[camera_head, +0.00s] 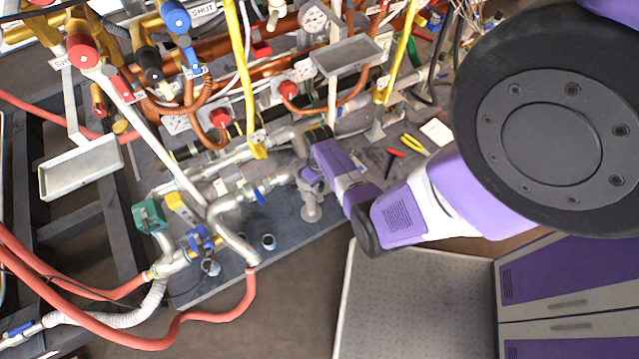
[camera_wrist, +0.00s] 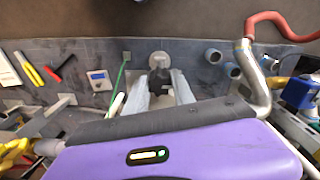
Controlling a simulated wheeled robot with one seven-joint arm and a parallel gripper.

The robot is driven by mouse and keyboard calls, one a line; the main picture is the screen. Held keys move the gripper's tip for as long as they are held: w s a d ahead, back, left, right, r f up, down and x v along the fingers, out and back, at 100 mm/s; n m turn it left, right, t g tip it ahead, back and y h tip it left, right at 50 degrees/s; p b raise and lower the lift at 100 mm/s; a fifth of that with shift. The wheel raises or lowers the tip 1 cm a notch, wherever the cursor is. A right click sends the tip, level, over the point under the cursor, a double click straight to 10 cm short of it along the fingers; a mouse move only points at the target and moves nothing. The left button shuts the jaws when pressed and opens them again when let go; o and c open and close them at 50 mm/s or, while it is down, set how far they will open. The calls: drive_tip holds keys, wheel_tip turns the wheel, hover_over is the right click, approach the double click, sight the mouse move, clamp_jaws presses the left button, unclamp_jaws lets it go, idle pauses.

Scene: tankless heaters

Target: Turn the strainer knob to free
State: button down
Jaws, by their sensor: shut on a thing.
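My gripper (camera_head: 310,182) reaches down-left to the grey pipework at the bench's right part. In the wrist view my gripper (camera_wrist: 164,78) has its two pale fingers on either side of a grey part, which appears to be the strainer knob (camera_wrist: 161,84). The fingers are shut on it. Most of the knob is hidden by the fingers and the purple gripper body. A round grey disc (camera_wrist: 159,60) shows just beyond the fingertips; it also shows below my gripper in the head view (camera_head: 311,213). The knob's marking and exact angle cannot be read.
A silver bent pipe (camera_head: 232,232) with a red hose (camera_head: 215,312) stands to the left. Blue valve handles (camera_head: 200,240) and a green box (camera_head: 149,215) are near it. Red and yellow-handled tools (camera_head: 412,143) lie on the bench to the right. Overhead pipes crowd the back.

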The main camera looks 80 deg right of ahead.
drive_tip(key=shift+n, duration=0.3)
drive_tip(key=c, duration=1.1)
unclamp_jaws()
drive_tip(key=shift+o, duration=0.2)
wheel_tip(320, 180, up, 8)
drive_tip(key=shift+f+p, duration=0.15)
drive_tip(key=shift+p, duration=0.8)
